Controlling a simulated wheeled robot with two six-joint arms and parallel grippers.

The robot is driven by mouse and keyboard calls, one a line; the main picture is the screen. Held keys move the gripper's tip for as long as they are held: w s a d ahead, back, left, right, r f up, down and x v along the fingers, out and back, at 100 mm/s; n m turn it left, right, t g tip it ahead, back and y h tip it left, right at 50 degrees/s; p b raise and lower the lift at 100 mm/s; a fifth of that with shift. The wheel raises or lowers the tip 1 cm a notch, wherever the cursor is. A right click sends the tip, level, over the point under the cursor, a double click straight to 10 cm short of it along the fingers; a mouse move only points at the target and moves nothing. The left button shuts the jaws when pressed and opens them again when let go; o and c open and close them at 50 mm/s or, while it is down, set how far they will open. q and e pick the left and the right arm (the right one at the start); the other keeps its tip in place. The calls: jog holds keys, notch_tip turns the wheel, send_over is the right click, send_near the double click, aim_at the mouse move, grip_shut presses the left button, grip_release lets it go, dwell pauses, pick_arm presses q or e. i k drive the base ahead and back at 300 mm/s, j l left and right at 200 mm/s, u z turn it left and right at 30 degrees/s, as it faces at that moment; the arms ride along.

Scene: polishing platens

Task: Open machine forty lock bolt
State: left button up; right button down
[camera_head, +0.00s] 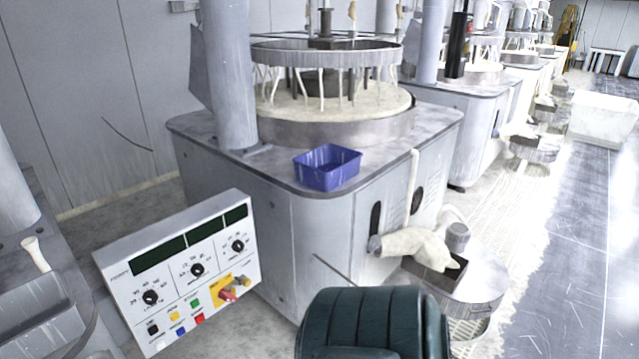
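A grey polishing machine (310,235) stands in the middle of the head view, with a round platen (340,128) and a slatted ring (325,55) on its top. A tilted control panel (180,270) stands at its left front, with dark displays, dials, coloured buttons and a red-handled switch (230,291) on a yellow plate. I cannot make out a machine number or clearly identify a lock bolt. Neither of my grippers shows in this view.
A blue bin (327,167) sits on the machine's front corner. A dark green rounded object (375,325) fills the bottom middle. A round basin (470,290) stands at the right front. More machines line the back right.

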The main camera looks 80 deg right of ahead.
aim_at(246, 282)
jog(key=z, duration=1.8)
